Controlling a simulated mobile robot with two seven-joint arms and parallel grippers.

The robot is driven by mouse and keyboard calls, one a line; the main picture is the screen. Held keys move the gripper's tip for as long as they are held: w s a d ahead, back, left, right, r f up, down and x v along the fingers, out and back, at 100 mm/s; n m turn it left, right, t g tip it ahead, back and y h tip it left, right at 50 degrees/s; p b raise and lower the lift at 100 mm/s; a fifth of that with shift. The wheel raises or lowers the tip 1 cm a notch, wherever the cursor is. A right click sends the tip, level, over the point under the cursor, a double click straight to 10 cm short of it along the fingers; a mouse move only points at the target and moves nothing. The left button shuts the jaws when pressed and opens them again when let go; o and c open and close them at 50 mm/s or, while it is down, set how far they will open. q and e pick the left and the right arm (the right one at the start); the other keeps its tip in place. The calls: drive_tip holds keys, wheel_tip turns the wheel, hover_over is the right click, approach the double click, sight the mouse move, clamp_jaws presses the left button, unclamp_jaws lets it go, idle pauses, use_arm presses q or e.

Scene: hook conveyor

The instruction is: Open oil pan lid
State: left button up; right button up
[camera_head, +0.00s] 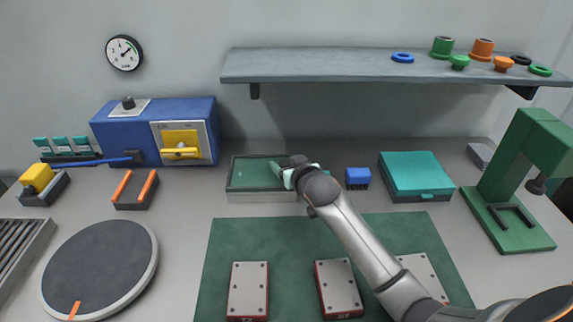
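A shallow grey pan (246,197) with a flat dark green top (252,174) stands near the back wall, left of the picture's middle; it looks like the oil pan with its lid lying flat. A lighter green piece (275,168), perhaps the lid's handle, shows on its right part. My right arm reaches in from the lower right, and my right gripper (285,173) is over the right part of the pan, at that green piece. The wrist hides the fingertips and the pan's right end, so I cannot tell whether it grips. My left gripper is out of view.
A blue brush-like block (357,178) and a teal box (415,174) stand to the right, with a green press (515,190) beyond. A blue machine (200,125) is left. A shelf (330,68) overhangs behind. Metal blocks (248,290) lie on the green mat (290,245).

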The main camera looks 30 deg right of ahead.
clamp_jaws()
idle(0.3)
idle(0.9)
